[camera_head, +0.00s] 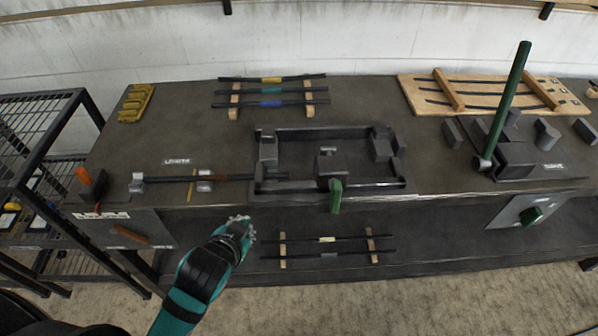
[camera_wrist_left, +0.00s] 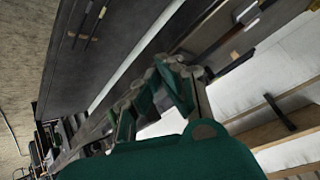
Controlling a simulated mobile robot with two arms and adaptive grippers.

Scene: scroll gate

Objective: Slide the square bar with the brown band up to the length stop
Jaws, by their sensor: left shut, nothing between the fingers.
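The dark square bar with the brown band (camera_head: 218,179) lies left to right along the bench's front edge. Its right part reaches into the black frame fixture (camera_head: 258,160). A grey block (camera_head: 204,186) sits by the bar, with a yellow mark beside it. A small silver block (camera_head: 137,182) stands at the bar's left end, below a printed label that seems to read LENGTH; whether bar and block touch is too small to tell. My left gripper (camera_head: 244,230) is shut and empty, in front of the bench and below the bar, apart from it. My right gripper is not in view.
Other banded bars lie on a wooden rack (camera_head: 234,101) at the back and on a lower shelf rack (camera_head: 282,250). A green handle (camera_head: 336,195) projects at the fixture's front. A tall green lever (camera_head: 506,100) stands at right. An orange-handled switch (camera_head: 90,182) is at left.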

